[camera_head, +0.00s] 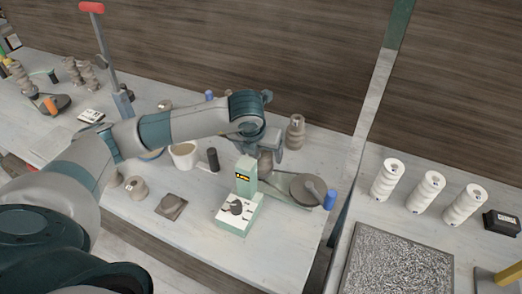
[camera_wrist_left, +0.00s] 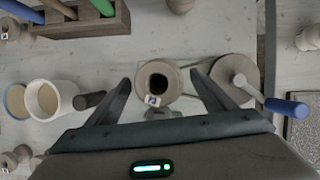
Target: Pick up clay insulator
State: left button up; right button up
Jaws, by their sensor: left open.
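A grey-brown clay insulator (camera_wrist_left: 146,71) with a dark central hole shows from above in the left wrist view, with a small white tag at its near side. My left gripper (camera_wrist_left: 160,78) is open, one finger on each side of it, and does not visibly grip it. In the head view my left gripper (camera_head: 268,158) reaches down over the table behind the green device, and the arm hides much of that spot. Another ribbed clay insulator (camera_head: 295,133) stands farther back. A short one (camera_head: 137,187) is at the left. My right gripper is not in view.
A round grey disc (camera_wrist_left: 234,72) with a blue-handled tool (camera_wrist_left: 286,107) is close right of the gripper. A green scale-like device (camera_head: 240,212), a cup (camera_head: 184,156) and a dark cylinder (camera_head: 213,159) stand nearby. White insulators (camera_head: 428,190) stand on the right table.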

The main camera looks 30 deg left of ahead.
pick_arm(q)
jog(key=shift+x, duration=0.8)
jog(key=shift+c, duration=0.2)
jog(key=c, duration=1.6)
